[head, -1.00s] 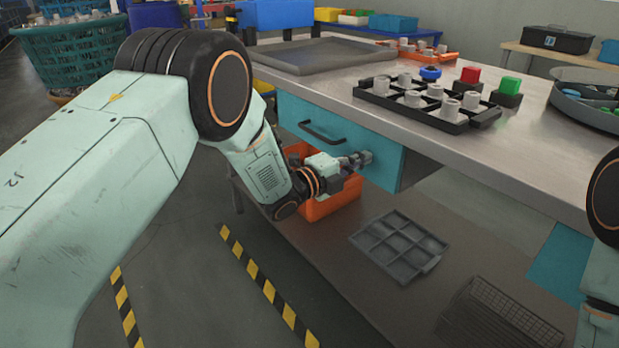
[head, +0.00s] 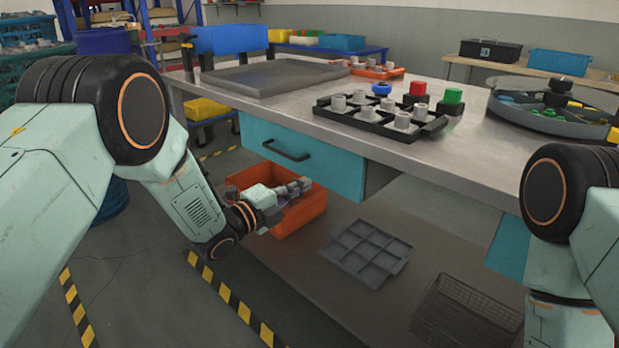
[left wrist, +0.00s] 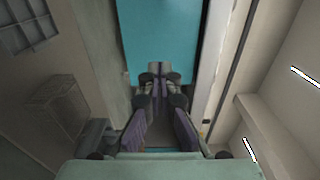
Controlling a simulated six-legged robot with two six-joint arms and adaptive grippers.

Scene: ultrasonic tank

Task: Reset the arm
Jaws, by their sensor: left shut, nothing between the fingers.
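My left gripper (head: 297,187) is shut and empty. In the head view it is below the table top, in front of the orange bin (head: 300,214) and below the teal drawer (head: 325,170). It is apart from the drawer handle. In the left wrist view the gripper's fingers (left wrist: 160,78) are together, with a teal surface (left wrist: 158,35) beyond them. My right arm shows at the right edge of the head view, but its gripper is out of view.
The metal table (head: 285,108) holds a black tray (head: 372,128) of grey cylinders, red and green blocks, and a round grey tray (head: 545,118). A grey divided tray (head: 350,268) and a wire basket (head: 470,315) are on the lower shelf. Striped floor tape (head: 235,303) runs beside it.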

